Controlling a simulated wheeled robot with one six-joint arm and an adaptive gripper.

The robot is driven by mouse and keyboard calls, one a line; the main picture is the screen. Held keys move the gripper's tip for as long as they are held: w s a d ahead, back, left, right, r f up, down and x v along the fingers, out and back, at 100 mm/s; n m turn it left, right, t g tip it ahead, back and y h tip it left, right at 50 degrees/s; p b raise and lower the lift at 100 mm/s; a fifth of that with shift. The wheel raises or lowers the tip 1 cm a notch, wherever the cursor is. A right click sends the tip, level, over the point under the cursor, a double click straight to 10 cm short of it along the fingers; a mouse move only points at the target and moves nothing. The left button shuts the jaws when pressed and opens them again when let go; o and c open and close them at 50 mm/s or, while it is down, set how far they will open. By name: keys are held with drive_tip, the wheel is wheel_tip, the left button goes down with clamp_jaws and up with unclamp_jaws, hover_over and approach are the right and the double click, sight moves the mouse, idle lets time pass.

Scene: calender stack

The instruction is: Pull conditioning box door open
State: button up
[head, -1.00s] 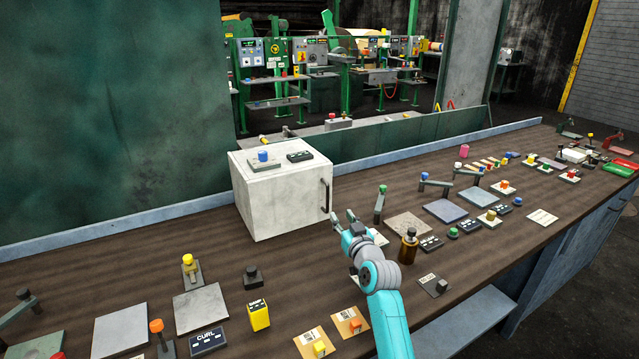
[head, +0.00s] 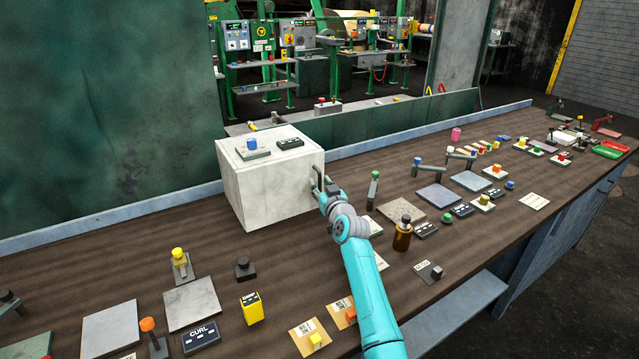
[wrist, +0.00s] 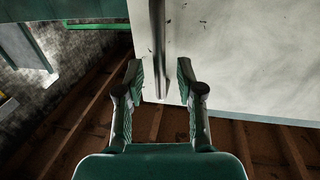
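The conditioning box is a pale, box-shaped cabinet (head: 262,192) standing on the brown bench, left of centre in the head view. Its door appears to be the right-hand face, flush with the box. A dark upright bar handle (wrist: 158,45) stands off the pale door (wrist: 245,60) in the wrist view. My gripper (head: 321,186) is at the handle in the head view and partly hides it. In the wrist view my gripper (wrist: 160,82) is open, one finger on each side of the handle's lower end, with gaps visible. Whether the handle lies fully between the fingertips is unclear.
A blue knob on a plate (head: 251,146) and a dark label block (head: 290,143) sit on top of the box. A brown bottle (head: 402,235) and a green-topped lever (head: 373,188) stand right of my arm. Bare bench lies in front of the box.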

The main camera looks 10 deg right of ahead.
drive_tip(key=shift+w+a, duration=0.1)
drive_tip(key=shift+w, duration=0.55)
clamp_jaws()
